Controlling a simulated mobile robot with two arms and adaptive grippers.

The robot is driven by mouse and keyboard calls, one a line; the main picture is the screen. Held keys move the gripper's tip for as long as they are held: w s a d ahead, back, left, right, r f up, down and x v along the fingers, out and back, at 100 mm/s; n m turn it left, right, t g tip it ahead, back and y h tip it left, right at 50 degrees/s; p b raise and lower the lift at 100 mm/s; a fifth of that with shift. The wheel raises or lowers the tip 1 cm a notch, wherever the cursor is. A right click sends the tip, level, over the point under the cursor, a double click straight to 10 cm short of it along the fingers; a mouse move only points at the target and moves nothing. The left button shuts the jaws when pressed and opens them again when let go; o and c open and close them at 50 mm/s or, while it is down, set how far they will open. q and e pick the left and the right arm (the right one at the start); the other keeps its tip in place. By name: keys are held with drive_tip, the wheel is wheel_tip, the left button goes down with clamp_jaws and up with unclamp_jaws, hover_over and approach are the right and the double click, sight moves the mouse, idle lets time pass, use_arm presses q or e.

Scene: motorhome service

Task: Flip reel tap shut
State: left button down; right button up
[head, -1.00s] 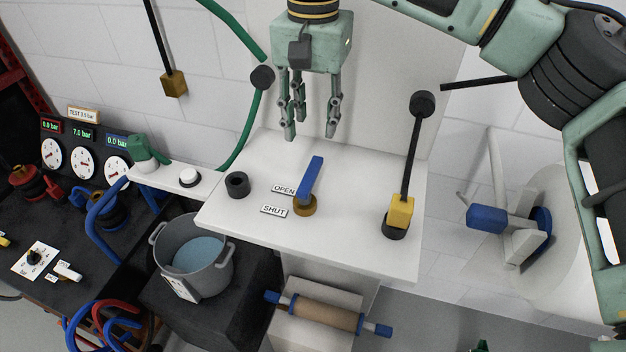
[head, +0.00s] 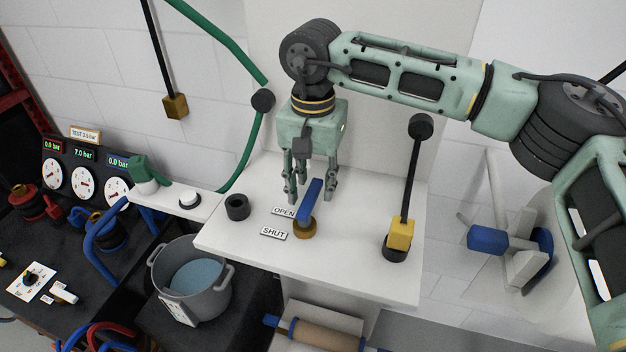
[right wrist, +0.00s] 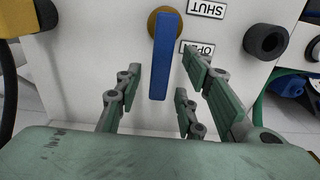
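The reel tap is a blue lever (head: 310,202) on a brass base (head: 305,229), on the white shelf (head: 350,262). The lever points away from the base toward the back, beside the OPEN label (head: 284,211); the SHUT label (head: 273,233) lies nearer the front. In the right wrist view the blue lever (right wrist: 161,62) reaches toward the space between the spread fingers (right wrist: 160,88), with no clear contact. My left gripper is not in view.
A black ring (head: 237,207) stands left of the tap. A black rod with a yellow block (head: 400,234) stands at the shelf's right. A grey pot of water (head: 192,280) sits lower left. The shelf's front middle is clear.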

clamp_jaws()
idle(0.4)
